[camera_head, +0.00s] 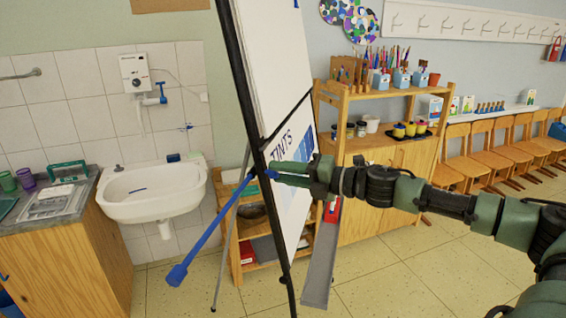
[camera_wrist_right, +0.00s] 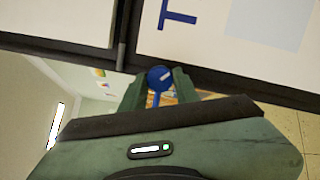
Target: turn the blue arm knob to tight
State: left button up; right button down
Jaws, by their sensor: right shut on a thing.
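The blue arm knob (camera_wrist_right: 159,77) sits on the dark frame of the flip-chart easel (camera_head: 240,70). In the right wrist view it is a round blue disc with a pale mark. My right gripper (camera_head: 276,175) reaches in from the right and is shut on the knob, one finger on each side. In the head view the fingers mostly hide the knob. A long blue arm (camera_head: 205,238) slants down and left from near the knob and ends in a wider flat tip. My left gripper is not in view.
A white sink (camera_head: 150,205) and a wooden counter stand at the left. A wooden shelf (camera_head: 395,150) with paint pots and brushes stands behind the easel. A grey tray (camera_head: 320,262) hangs low by the easel. Chairs (camera_head: 500,145) line the right wall.

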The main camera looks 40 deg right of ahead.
jog(key=shift+r+m+g+h+p, duration=0.15)
jog(key=shift+m+g+h+p, duration=0.2)
jog(key=shift+m+p, duration=2.1)
jog(key=shift+r+m+g+h+p, duration=0.15)
jog(key=shift+m+g+p, duration=0.3)
jog(key=shift+m+p, duration=1.95)
jog(key=c, duration=1.1)
grip_release()
jog(key=shift+f, duration=0.1)
jog(key=shift+o, duration=0.2)
